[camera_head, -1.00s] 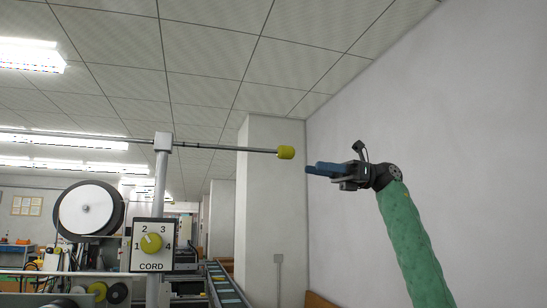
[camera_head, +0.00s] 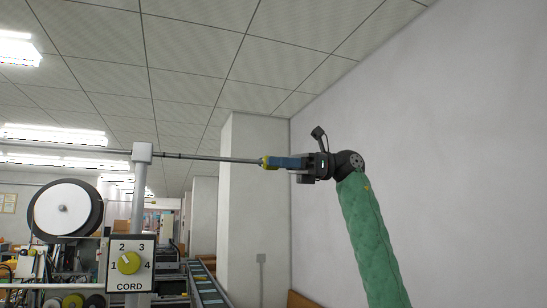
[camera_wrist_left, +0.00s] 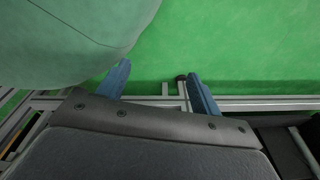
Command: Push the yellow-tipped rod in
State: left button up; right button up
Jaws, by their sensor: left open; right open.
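The rod (camera_head: 215,158) runs level from a grey post (camera_head: 141,185) toward the right in the head view. Its yellow tip (camera_head: 266,162) is at the blue fingers of my right gripper (camera_head: 280,162), which reaches in from the right. The fingers overlap the tip's right side in the picture; I cannot tell whether they press its end or sit around it. My right gripper is open. In the left wrist view my left gripper (camera_wrist_left: 160,90) shows two blue fingers spread apart with nothing between them. It is not in the head view.
A dial box marked CORD (camera_head: 130,263) is mounted on the post. A large white reel (camera_head: 64,208) stands to its left. A conveyor (camera_head: 207,285) runs below. A pale pillar (camera_head: 255,215) and a wall (camera_head: 440,120) are behind and to the right of my right arm.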

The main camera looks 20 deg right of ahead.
aim_at(233, 159)
pick_arm(q)
jog(key=shift+s+a+f, duration=0.1)
jog(key=shift+s, duration=0.15)
pick_arm(e)
jog(key=shift+a, duration=0.25)
grip_shut()
jog(key=shift+a+f, duration=0.1)
jog(key=shift+a, duration=0.3)
jog(key=a+b, duration=0.1)
jog(key=a, duration=0.3)
jog(key=shift+s+b, duration=0.15)
jog(key=shift+b, duration=0.25)
jog(key=a, duration=0.4)
jog(key=shift+a+b, duration=0.2)
jog(key=shift+b, duration=0.15)
pick_arm(q)
jog(key=w+d+r, duration=0.1)
jog(key=w, duration=0.5)
pick_arm(e)
jog(key=shift+d, duration=0.15)
pick_arm(q)
jog(key=shift+d+r, duration=0.1)
